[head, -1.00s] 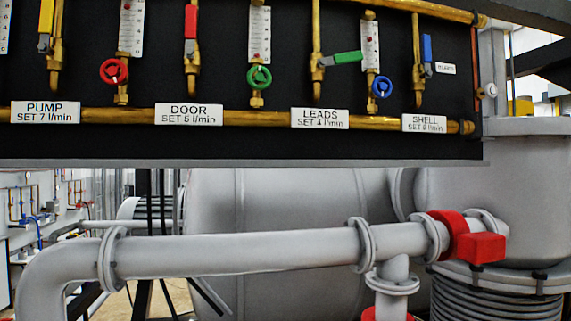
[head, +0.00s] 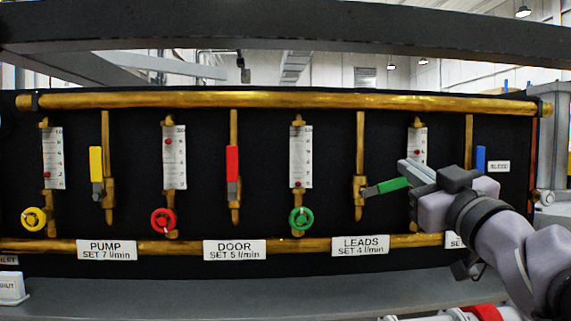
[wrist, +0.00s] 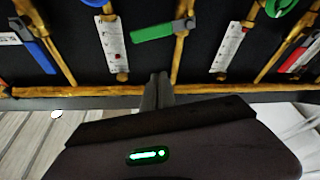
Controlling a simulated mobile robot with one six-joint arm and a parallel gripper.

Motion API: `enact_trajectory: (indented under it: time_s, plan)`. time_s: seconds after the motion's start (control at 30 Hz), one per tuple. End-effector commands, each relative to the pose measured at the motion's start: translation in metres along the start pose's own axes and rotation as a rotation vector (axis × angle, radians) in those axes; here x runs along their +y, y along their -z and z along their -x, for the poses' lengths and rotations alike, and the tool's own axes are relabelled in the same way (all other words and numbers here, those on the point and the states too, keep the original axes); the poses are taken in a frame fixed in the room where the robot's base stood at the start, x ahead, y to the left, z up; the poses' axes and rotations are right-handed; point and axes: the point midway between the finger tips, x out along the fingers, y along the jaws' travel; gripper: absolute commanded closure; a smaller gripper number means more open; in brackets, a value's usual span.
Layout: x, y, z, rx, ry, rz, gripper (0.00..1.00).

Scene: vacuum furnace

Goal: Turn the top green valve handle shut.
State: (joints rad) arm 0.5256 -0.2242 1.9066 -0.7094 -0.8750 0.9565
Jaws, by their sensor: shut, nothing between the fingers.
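The green lever handle (head: 390,187) sits on a brass valve above the LEADS label. It lies nearly level, reaching right from the valve and tilting slightly up. My gripper (head: 403,166) is just above the lever's right end in the head view, with shut fingers and nothing in them. In the wrist view the shut fingertips (wrist: 159,78) point toward the panel, apart in the picture from the green lever (wrist: 155,32). I cannot tell the depth gap. A round green knob (head: 301,219) sits lower, left of the lever.
Yellow (head: 96,161), red (head: 232,163) and blue (head: 480,159) levers stand upright. A flow gauge (head: 298,157) is left of the green lever; my arm partly hides another to its right. Brass pipes run above (head: 280,101) and below. A grey beam (head: 290,38) crosses overhead.

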Motion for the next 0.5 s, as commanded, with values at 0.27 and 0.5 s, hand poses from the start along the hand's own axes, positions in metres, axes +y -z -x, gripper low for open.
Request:
enact_trajectory:
  time_s: [0.27, 0.5]
  plan:
    - [-0.001, 0.002, -0.062, -0.002, 0.002, -0.003, 1.00]
    - [0.000, -0.033, -0.048, -0.003, -0.003, -0.002, 1.00]
